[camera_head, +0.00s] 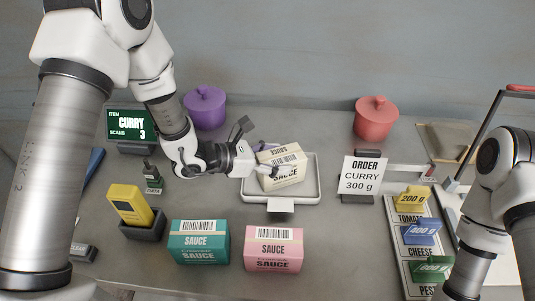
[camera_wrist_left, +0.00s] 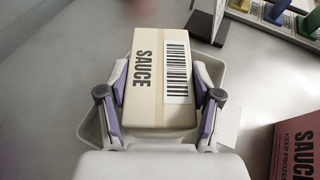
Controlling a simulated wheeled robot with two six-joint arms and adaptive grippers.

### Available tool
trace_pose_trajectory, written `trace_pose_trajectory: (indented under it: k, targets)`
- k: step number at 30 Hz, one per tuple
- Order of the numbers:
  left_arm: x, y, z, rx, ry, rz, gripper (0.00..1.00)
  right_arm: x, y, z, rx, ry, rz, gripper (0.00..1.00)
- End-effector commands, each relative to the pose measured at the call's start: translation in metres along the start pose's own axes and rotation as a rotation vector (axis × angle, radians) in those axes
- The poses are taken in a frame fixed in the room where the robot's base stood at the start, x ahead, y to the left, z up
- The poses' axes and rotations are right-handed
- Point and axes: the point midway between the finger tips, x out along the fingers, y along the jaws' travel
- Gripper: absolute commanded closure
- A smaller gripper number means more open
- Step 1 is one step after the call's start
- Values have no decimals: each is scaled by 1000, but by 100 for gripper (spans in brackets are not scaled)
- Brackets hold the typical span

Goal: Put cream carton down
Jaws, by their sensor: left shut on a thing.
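The cream carton (camera_head: 284,171), marked SAUCE with a barcode, is at the white tray (camera_head: 307,188) in the middle of the counter. My left gripper (camera_head: 262,163) is shut on the carton from the left. In the left wrist view the cream carton (camera_wrist_left: 161,75) sits between the two fingers of my left gripper (camera_wrist_left: 160,105), with the tray's rim (camera_wrist_left: 92,125) around and below it. I cannot tell whether the carton touches the tray floor. My right arm shows at the right edge, but its gripper is out of view.
A teal carton (camera_head: 199,243) and a pink carton (camera_head: 273,250) stand in front. An order sign (camera_head: 361,177) stands right of the tray. A yellow scanner (camera_head: 130,206) is at left. Purple (camera_head: 205,107) and red (camera_head: 376,118) pots stand behind. Coloured weights (camera_head: 421,231) are at right.

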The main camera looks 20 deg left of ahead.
Motion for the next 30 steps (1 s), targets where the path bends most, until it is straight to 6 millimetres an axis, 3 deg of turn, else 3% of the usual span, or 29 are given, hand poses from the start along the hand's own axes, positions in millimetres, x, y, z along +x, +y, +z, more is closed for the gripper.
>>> trace_pose_trajectory:
  k: [11,12,14,26,30]
  targets:
    - [2,0,-3,1,-3,2,100,5,0,-1,1,1,0,60]
    - [2,0,-4,0,-1,1,32,5,0,-1,0,1,0,60]
    - [1,0,-3,0,-1,1,11,4,0,0,0,1,0,60]
    - [-1,0,2,0,-2,1,10,-3,0,-1,0,2,0,60]
    - [-19,2,0,-5,-5,7,10,4,0,-1,0,2,0,60]
